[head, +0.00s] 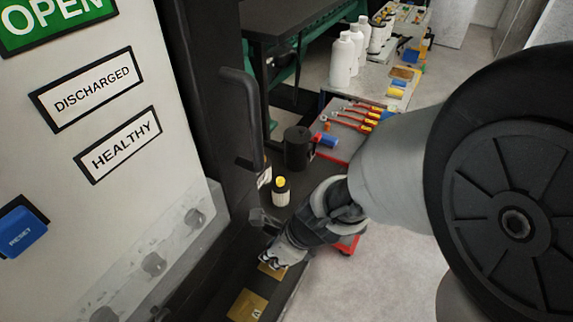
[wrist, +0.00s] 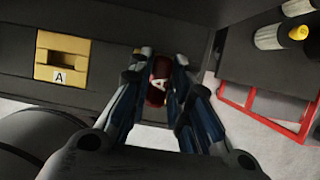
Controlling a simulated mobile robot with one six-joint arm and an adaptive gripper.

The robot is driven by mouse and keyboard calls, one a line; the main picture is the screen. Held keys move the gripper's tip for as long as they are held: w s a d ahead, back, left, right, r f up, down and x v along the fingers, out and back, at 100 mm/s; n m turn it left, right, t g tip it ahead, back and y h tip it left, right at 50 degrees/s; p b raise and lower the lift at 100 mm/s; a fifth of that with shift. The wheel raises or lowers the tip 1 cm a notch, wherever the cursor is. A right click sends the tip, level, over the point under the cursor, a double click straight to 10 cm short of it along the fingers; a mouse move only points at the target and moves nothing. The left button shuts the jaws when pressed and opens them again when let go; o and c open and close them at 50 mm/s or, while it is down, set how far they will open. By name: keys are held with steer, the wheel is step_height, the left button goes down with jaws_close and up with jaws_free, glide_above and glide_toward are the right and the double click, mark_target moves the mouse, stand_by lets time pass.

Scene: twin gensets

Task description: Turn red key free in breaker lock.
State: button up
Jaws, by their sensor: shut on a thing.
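A red key (wrist: 158,84) with a pale letter on its head sits between the fingers of my gripper (wrist: 160,68) in the wrist view. The fingers press on it from both sides. Its shank and the lock behind it are mostly hidden by the fingers and the key head. In the head view my gripper (head: 271,256) reaches down to a dark panel beside the cabinet, over a brass block (head: 272,271); the key is not clear there. Another brass block (wrist: 45,57), labelled A and with a dark slot, is left of the key in the wrist view.
A black handle (head: 240,115) stands above my gripper on the dark cabinet edge. A yellow-capped bottle (head: 281,192) and a black mug (head: 298,148) stand close behind. A red-edged tray with several tools (head: 352,118) is farther back. Open floor lies right of the panel.

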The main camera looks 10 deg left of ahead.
jaws_close()
steer(key=n+g, duration=0.1)
steer(key=n, duration=0.3)
steer(key=shift+w+g, duration=0.1)
steer(key=shift+g, duration=0.3)
steer(key=n+g, duration=0.1)
steer(key=n, duration=0.1)
steer(key=n+p, duration=0.1)
steer(key=n, duration=0.2)
steer(key=shift+r+g+p, duration=0.1)
steer(key=shift+g+p, duration=0.2)
steer(key=shift+g, duration=0.1)
steer(key=n+p, duration=0.1)
steer(key=n, duration=0.1)
steer(key=n+g+h, duration=0.1)
steer(key=n, duration=0.2)
steer(key=shift+g+p, duration=0.3)
steer(key=shift+p, duration=0.1)
steer(key=n, duration=0.2)
steer(key=n+g+h+p, duration=0.1)
steer(key=n, duration=0.1)
steer(key=shift+h, duration=0.3)
steer(key=o, duration=0.8)
jaws_free()
steer(key=shift+c, duration=0.2)
